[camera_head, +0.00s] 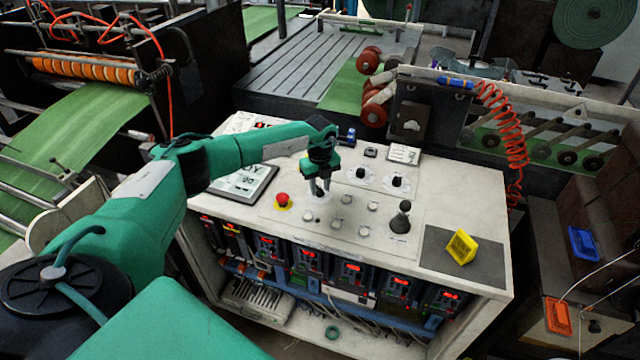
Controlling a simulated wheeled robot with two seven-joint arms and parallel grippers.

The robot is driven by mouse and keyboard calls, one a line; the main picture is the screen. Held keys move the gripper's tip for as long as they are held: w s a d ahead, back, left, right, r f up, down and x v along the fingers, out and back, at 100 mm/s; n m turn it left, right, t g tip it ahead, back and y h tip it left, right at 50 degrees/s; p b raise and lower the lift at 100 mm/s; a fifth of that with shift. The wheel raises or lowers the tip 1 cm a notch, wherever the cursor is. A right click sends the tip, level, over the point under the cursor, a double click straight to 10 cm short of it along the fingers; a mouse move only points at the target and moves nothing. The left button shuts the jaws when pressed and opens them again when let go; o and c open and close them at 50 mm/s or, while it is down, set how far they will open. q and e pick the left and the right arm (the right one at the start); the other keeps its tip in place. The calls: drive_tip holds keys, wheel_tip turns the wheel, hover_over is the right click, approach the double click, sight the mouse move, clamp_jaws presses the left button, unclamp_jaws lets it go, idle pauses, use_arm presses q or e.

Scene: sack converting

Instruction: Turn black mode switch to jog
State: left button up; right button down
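Two black rotary switches, each on a pale round dial, sit on the white console top: one left (361,173) and one right (397,180). Their labels are too small to read, so I cannot tell which is the mode switch or where it points. My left gripper (320,190) points down over the panel, to the left of both switches and right of the red button. Its two fingers look slightly apart, with nothing clearly held. The panel spot just under the fingertips is partly hidden. My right gripper is not in view.
A red mushroom button (282,200), several pale push buttons and a black joystick (401,218) stand on the console (463,208). A tablet-like display (243,183) lies left under my arm. A yellow block (461,247) sits on a dark pad at right. A coiled red hose (508,130) hangs behind.

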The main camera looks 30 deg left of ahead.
use_arm(q)
drive_tip(key=shift+c, duration=0.2)
clamp_jaws()
